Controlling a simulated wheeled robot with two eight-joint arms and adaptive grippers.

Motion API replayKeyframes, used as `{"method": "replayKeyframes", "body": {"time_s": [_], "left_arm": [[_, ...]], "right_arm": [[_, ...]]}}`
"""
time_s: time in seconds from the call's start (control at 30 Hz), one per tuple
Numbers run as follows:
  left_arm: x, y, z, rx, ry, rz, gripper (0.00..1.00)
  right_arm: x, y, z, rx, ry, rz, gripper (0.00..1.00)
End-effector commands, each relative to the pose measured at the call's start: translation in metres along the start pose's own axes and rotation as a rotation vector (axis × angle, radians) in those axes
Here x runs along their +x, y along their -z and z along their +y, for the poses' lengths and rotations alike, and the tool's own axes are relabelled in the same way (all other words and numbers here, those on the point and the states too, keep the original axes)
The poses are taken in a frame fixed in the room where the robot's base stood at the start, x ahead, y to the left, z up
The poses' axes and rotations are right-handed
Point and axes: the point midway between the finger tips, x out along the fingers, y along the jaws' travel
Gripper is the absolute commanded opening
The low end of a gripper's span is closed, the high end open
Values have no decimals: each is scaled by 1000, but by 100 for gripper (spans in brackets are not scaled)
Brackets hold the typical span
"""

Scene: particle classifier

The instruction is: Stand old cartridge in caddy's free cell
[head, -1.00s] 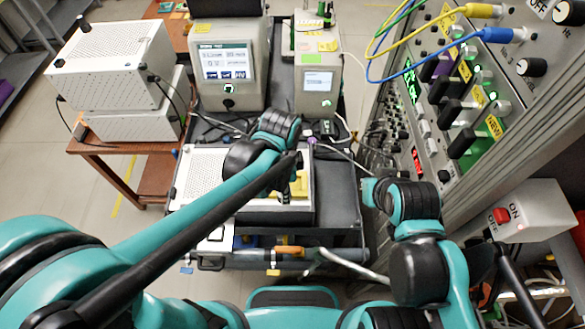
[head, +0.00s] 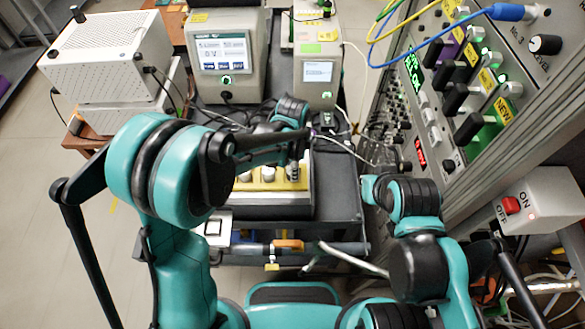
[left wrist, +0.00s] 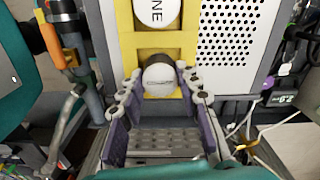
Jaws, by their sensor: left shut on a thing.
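The yellow caddy (head: 243,186) lies on top of the instrument on the cart; it also shows in the left wrist view (left wrist: 188,42). White-topped cartridges (head: 268,174) stand in it. In the left wrist view, one white cap with dark letters (left wrist: 157,12) is in the upper cell. My left gripper (head: 293,174) is at the caddy's right end. In the left wrist view its purple-padded fingers (left wrist: 160,92) are closed on a white-capped cartridge (left wrist: 160,80) with a dark side, over the caddy's lower cell. How deep it sits is hidden.
A rack panel with black levers (head: 456,98) and cables stands on the right, with a switch box (head: 541,205) below. Two monitor units (head: 224,60) (head: 316,75) stand behind. A white perforated box (head: 110,50) is at left. The cart's right side (head: 337,190) is clear.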

Motion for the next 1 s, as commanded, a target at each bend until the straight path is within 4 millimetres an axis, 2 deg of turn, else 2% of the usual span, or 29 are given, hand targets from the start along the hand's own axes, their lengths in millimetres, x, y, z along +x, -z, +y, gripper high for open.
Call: {"method": "replayKeyframes", "body": {"time_s": [0.3,0.33,0.4,0.77,0.87,1.0], "left_arm": [[4,0,0,0,0,0,4],[3,0,0,0,0,0,41],[2,0,0,0,0,0,54],[-2,0,0,0,0,0,54],[-15,0,0,0,0,0,54],[-45,0,1,0,0,0,54]], "right_arm": [[4,-2,0,0,0,0,0],[3,-2,0,0,0,0,0],[2,-2,0,0,0,0,0],[-1,1,0,0,0,0,0],[-4,3,0,0,0,0,0],[-9,6,0,0,0,0,0]]}}
